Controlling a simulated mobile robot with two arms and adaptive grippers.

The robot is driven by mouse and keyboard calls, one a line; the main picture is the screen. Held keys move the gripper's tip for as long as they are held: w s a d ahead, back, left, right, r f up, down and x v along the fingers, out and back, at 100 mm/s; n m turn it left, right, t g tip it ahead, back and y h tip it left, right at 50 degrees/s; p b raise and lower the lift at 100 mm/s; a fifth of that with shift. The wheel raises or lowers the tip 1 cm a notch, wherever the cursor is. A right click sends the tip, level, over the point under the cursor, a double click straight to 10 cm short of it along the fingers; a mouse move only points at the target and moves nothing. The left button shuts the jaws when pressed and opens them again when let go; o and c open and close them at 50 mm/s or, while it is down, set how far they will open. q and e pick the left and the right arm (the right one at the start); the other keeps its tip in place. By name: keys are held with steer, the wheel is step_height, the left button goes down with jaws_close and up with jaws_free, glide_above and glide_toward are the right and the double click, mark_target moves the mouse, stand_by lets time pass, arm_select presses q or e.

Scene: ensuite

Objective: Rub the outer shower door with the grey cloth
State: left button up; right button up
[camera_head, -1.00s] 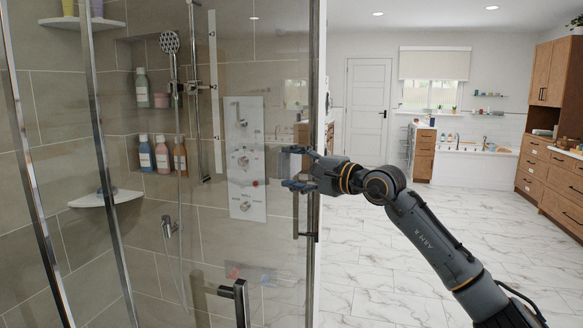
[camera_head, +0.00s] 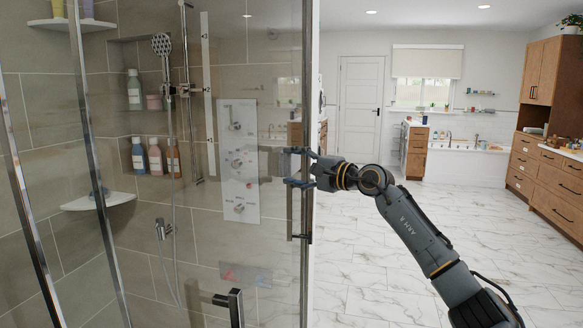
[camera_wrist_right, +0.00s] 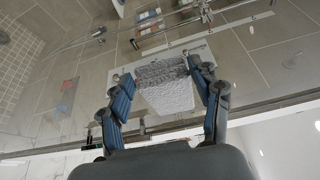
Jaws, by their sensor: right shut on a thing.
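The outer shower door (camera_head: 275,235) is a clear glass panel with a metal edge, left of centre in the head view. My right gripper (camera_head: 298,167) is at this door's right edge, its fingers pointing left toward the glass. In the right wrist view the grey cloth (camera_wrist_right: 168,94) is a pale, rough-textured piece between the two blue-padded fingers of my right gripper (camera_wrist_right: 160,75). The gripper is shut on it. In the head view the cloth is hard to make out, and I cannot tell whether it touches the glass. My left gripper is not in view.
Behind the glass are a white control panel (camera_head: 239,160), a shower head (camera_head: 161,44), several bottles and a corner shelf (camera_head: 98,200). A dark handle (camera_head: 235,306) stands at the bottom. The marble floor (camera_head: 365,265) to the right is open, with wooden cabinets (camera_head: 550,180) beyond.

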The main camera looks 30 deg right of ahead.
steer(key=shift+d, duration=0.15)
steer(key=shift+s+a+b, duration=0.25)
steer(key=shift+s+a, duration=0.3)
steer(key=shift+a, duration=0.2)
steer(key=shift+s+a+b, duration=0.25)
steer(key=shift+s+a, duration=0.25)
steer(key=shift+a, duration=0.2)
steer(key=shift+s+a+b, duration=0.6)
steer(key=shift+s+a, duration=0.55)
steer(key=shift+a, duration=0.2)
steer(key=shift+s+a+f+b, duration=0.15)
steer(key=shift+s+a+b, duration=0.15)
steer(key=shift+a, duration=0.05)
steer(key=shift+s+a+b, duration=0.6)
steer(key=shift+s+a, duration=0.3)
steer(key=shift+a, duration=0.05)
steer(key=shift+s+a+b, duration=0.65)
steer(key=shift+s+a, duration=0.15)
steer(key=shift+a, duration=0.2)
steer(key=shift+s+a, duration=0.3)
steer(key=shift+a, duration=0.1)
steer(key=shift+s+a+b, duration=0.65)
steer(key=shift+a+b, duration=0.05)
steer(key=shift+s+a, duration=0.5)
steer(key=shift+a, duration=0.1)
